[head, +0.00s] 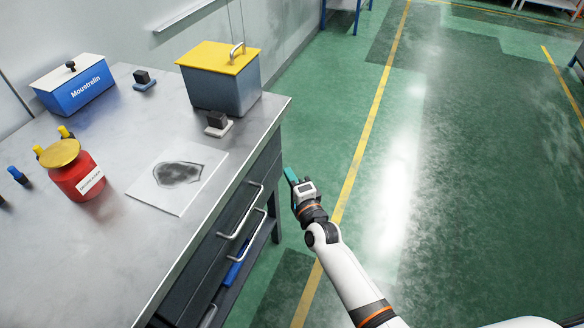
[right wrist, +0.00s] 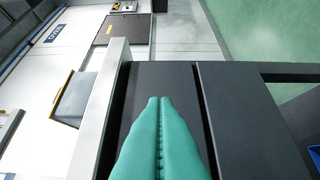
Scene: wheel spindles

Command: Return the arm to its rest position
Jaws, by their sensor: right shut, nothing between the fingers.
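My right gripper (head: 288,174) shows in the head view beside the right side of the workbench, over the green floor. Its teal fingers are closed together and hold nothing. In the right wrist view the fingers (right wrist: 160,105) lie side by side, in front of the dark drawer fronts. My right arm comes in from the lower right of the head view. My left gripper does not show in either view.
The grey workbench (head: 110,255) fills the left. It carries a yellow-lidded box (head: 222,85), a blue Moustrelin box (head: 78,92), a red container (head: 78,180) and a stained white sheet (head: 165,195). Drawer handles (head: 240,210) stick out near my right gripper. Open green floor (head: 470,200) lies to the right.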

